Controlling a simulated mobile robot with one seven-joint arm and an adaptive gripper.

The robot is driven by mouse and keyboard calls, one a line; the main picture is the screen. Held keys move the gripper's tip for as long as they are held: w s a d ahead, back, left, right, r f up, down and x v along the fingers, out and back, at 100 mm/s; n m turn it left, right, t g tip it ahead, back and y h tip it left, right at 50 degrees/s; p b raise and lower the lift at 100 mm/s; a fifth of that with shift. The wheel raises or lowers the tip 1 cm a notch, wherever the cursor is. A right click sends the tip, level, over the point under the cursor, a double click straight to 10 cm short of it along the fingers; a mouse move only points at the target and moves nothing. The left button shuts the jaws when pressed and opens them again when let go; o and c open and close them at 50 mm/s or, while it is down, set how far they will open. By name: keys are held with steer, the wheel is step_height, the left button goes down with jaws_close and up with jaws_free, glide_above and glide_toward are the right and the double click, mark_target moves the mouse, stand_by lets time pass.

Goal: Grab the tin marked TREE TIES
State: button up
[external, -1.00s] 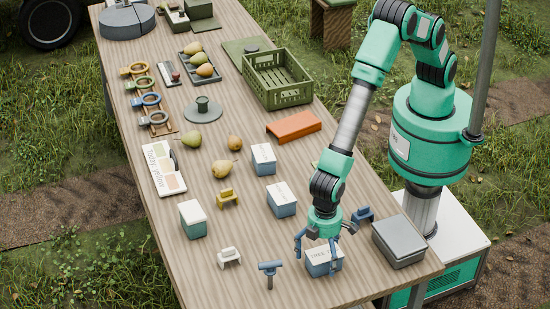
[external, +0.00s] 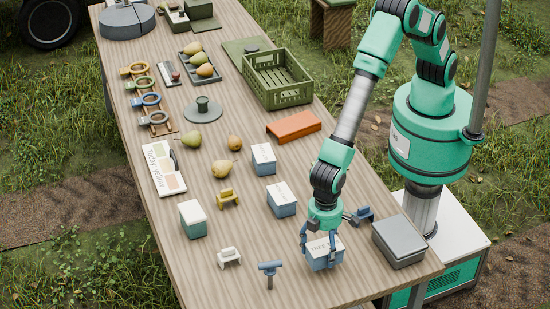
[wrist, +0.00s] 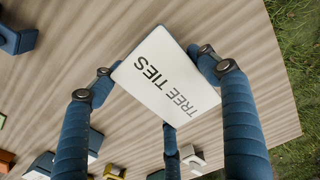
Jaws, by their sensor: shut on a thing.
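The tin marked TREE TIES (external: 324,257) is a blue box with a white lid near the front end of the table. Its lettering reads clearly on the lid in the wrist view (wrist: 165,78). My gripper (external: 321,245) is over it, pointing down, with its blue fingers shut on the tin's sides. In the wrist view, the fingers of my gripper (wrist: 158,72) touch opposite edges of the tin. I cannot tell whether the tin is clear of the table.
Similar white-lidded tins (external: 282,199) (external: 263,159) (external: 193,219) stand farther back and left. A grey lidded box (external: 399,242) is close on the right. A blue tool (external: 270,269) and a white clip (external: 229,257) lie to the left. A blue clip (external: 362,214) lies just behind.

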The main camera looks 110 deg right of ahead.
mark_target(323, 243)
step_height(323, 243, up, 7)
steer(key=shift+f+p, duration=0.1)
steer(key=shift+p, duration=0.4)
